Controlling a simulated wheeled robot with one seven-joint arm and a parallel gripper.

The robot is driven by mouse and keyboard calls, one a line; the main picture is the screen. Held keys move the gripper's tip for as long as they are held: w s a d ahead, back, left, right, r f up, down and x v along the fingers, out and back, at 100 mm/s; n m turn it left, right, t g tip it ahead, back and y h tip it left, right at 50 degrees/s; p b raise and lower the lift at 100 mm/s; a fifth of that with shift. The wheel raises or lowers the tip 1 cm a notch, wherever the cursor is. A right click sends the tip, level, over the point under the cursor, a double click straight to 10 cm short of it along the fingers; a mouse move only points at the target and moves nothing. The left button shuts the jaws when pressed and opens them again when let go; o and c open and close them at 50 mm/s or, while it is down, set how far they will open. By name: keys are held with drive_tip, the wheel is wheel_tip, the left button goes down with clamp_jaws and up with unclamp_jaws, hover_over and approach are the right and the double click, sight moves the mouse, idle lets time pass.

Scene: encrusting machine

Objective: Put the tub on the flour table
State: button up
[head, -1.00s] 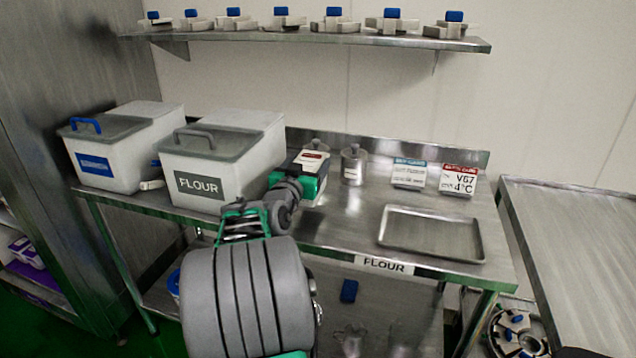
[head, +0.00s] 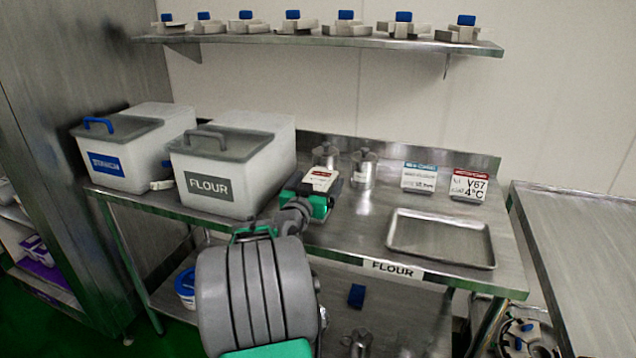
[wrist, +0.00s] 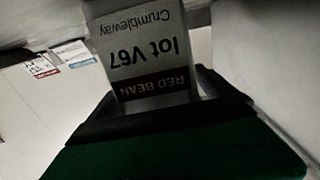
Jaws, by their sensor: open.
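In the wrist view the tub (wrist: 145,55) shows a label reading "RED BEAN", "lot V67" and "Crumbleway", upside down. The dark fingers of my gripper (wrist: 165,115) lie around its near end and are open. The tub's underside is hidden in the head view, so I cannot tell whether it touches the table top.
A flour bin (head: 235,165) and a blue-handled bin (head: 132,150) stand left of my gripper. Metal canisters (head: 363,170) stand behind it. An empty tray (head: 442,238) lies to the right, with two signs (head: 420,177) behind it. A shelf (head: 320,40) hangs above.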

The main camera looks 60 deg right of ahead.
drive_tip(key=shift+r, duration=0.1)
drive_tip(key=shift+a, duration=0.2)
drive_tip(key=s+a, duration=0.2)
drive_tip(key=a, duration=1)
drive_tip(key=w+a+f+n+t+y, duration=0.25)
drive_tip(key=w+a+f+y, duration=0.3)
drive_tip(key=a, duration=0.45)
drive_tip(key=w+a+f+n+t+y, duration=0.1)
drive_tip(key=w+a+f+n+y, duration=0.4)
drive_tip(key=a, duration=0.5)
drive_tip(key=s+a+f+n+g+y, duration=0.1)
drive_tip(key=s+a+f+n+y, duration=0.1)
drive_tip(key=a, duration=0.6)
drive_tip(key=s+a+f+n+g+y, duration=0.1)
drive_tip(key=s+a+n+y, duration=0.1)
drive_tip(key=a, duration=0.6)
drive_tip(key=s+a+f+n+g+y, duration=0.2)
drive_tip(key=a+n+y, duration=0.1)
drive_tip(key=a, duration=0.5)
drive_tip(key=shift+s+f+n+b, duration=0.3)
drive_tip(key=shift+s+n+b, duration=0.1)
drive_tip(key=shift+n, duration=0.45)
